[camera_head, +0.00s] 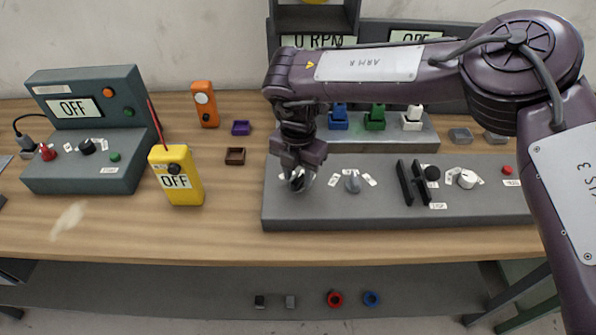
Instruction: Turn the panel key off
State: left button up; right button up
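The grey control panel (380,213) lies along the right half of the bench. My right gripper (298,183) points down at the panel's left end, over a spot with white labels. A small dark and silvery part shows at its fingertips; the fingers hide most of it, so I cannot tell if it is the panel key or whether they grip it. A grey knob (352,182) with white labels around it stands just right of the gripper. My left gripper is out of view.
Right along the panel are a black double-bar handle (411,183), a white dial (467,179) and a red button (507,170). A yellow meter (177,176) reading OFF and a dark green box (85,177) reading OFF stand left. Bare bench lies in front.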

grip_shut()
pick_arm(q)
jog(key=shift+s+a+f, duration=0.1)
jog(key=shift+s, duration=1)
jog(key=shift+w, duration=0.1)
pick_arm(e)
jog(key=shift+n, duration=0.3)
jog(key=shift+w+n, duration=0.1)
jog(key=shift+n, duration=0.8)
jog(key=n, duration=0.2)
jog(key=shift+n+p, duration=0.3)
jog(key=n, duration=0.3)
jog(key=shift+a+n, duration=0.1)
jog(key=shift+n, duration=0.2)
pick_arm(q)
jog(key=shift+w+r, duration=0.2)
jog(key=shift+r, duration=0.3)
pick_arm(e)
jog(key=shift+n, duration=1.7)
